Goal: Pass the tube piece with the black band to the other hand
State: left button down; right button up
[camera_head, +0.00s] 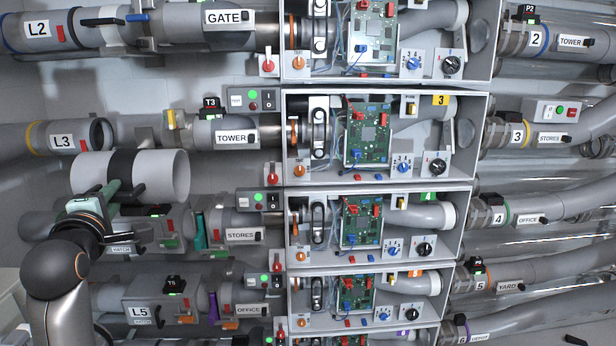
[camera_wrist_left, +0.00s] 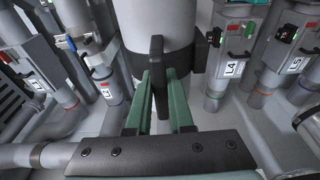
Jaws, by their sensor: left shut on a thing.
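The tube piece with the black band (camera_head: 165,176) is a short, wide light-grey tube at the left in the head view. Its black band (camera_head: 122,166) runs around its middle. My left gripper (camera_head: 118,190) is at the tube piece's lower front side. In the left wrist view, the green fingers of the left gripper (camera_wrist_left: 158,88) are shut on an upright black tab (camera_wrist_left: 157,50) at the tube piece (camera_wrist_left: 152,18). The tube piece is apart from the tube rows' open ends as far as I can tell. My right gripper is in neither view.
Rows of grey tubes fill the wall behind, including L3 (camera_head: 62,141) above and L5 (camera_head: 140,311) below. Open blower cabinets with circuit boards (camera_head: 368,134) stand in the middle.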

pick_arm(q)
jog(key=s+d+f+m+h, duration=0.2)
jog(key=s+d+f+h, duration=0.1)
jog(key=s+d+f, duration=0.4)
jog(key=s+d+f+m+h, duration=0.1)
jog(key=s+d+f+h, duration=0.1)
jog(key=s+d+f, duration=0.45)
jog(key=s+d+f+m+g+h, duration=0.1)
jog(key=d+m+h, duration=0.3)
jog(key=d, duration=0.5)
jog(key=s+d+f+m+g+h, duration=0.1)
jog(key=s+d+m+g+h, duration=0.1)
jog(key=d+m+h, duration=0.2)
jog(key=d+h, duration=0.3)
jog(key=d, duration=0.2)
jog(key=shift+s+d+f, duration=0.15)
jog(key=shift+s+f, duration=0.05)
jog(key=shift+f, duration=0.1)
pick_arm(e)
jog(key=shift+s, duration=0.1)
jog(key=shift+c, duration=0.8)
